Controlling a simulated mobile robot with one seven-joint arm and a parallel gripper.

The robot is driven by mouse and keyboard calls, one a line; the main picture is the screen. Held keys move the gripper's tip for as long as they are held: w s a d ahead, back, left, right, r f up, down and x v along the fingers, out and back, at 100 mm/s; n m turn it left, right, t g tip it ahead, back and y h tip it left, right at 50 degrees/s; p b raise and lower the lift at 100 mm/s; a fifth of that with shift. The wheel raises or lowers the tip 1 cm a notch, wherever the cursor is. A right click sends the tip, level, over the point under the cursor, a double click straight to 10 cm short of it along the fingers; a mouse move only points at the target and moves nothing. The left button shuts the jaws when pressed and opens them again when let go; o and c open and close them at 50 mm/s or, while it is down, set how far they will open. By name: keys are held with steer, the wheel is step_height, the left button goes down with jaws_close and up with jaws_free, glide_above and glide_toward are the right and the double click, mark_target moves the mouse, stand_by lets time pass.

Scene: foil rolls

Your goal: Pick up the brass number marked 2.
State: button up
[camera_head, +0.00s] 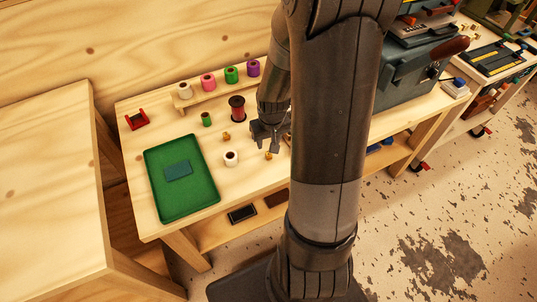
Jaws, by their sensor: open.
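Two small brass-coloured pieces lie on the wooden workbench. One brass piece (226,136) is left of my gripper, and the other brass piece (268,155) is just below it in the picture. Both are too small for me to read a number, so I cannot tell which is marked 2. My gripper (270,146) points down over the bench, open, with nothing seen between its fingers. It is close to the second brass piece; I cannot tell its height above it. My arm hides the bench to the right.
A white roll (231,158), a green roll (206,119) and a dark red spool (237,107) stand nearby. A wooden rack (213,92) holds several coloured rolls behind. A green tray (205,196) lies at left, with a red item (137,119) behind it.

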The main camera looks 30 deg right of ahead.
mark_target(269, 154)
steer(key=shift+f, duration=2.35)
steer(key=shift+w+d+f, duration=0.1)
steer(key=shift+f, duration=0.55)
steer(key=shift+c, duration=0.4)
jaws_close()
